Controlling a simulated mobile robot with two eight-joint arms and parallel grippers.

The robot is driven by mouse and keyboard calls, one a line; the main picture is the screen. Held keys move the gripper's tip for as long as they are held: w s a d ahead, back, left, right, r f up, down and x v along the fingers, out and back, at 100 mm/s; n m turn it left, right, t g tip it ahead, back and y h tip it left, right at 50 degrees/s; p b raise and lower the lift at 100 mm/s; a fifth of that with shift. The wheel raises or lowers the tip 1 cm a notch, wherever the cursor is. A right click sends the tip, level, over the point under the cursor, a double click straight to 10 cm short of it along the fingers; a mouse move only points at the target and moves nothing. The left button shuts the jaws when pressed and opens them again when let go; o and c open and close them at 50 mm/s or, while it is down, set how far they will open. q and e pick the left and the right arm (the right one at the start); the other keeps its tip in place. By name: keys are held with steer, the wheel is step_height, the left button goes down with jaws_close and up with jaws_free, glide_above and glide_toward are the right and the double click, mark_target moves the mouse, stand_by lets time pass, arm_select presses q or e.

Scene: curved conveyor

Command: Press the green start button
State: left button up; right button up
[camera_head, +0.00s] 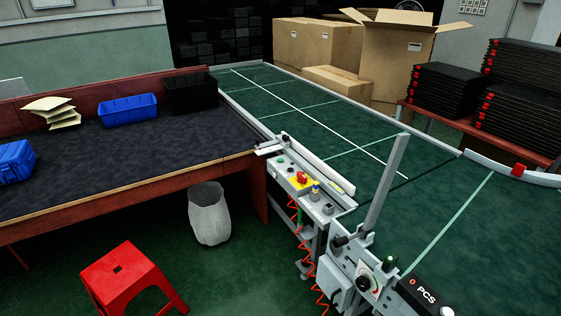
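A grey control panel (291,172) runs along the near edge of the conveyor, right of the desk. A small green button (281,160) sits near its far end. A red button (302,177) on a yellow plate is nearer, with a small blue-topped part (316,187) beside it. A second control unit (372,282) lower right carries a dark green knob or button (389,263) and a black knob (363,284). I cannot tell which green control is the start button, since labels are too small to read. Neither of my grippers is in view.
The green conveyor (330,130) is empty. A dark-topped desk (110,165) holds blue bins (128,110) and a black bin (190,92). A red stool (125,276) and grey waste bin (209,213) stand on the floor. A grey post (388,182) rises beside the controls.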

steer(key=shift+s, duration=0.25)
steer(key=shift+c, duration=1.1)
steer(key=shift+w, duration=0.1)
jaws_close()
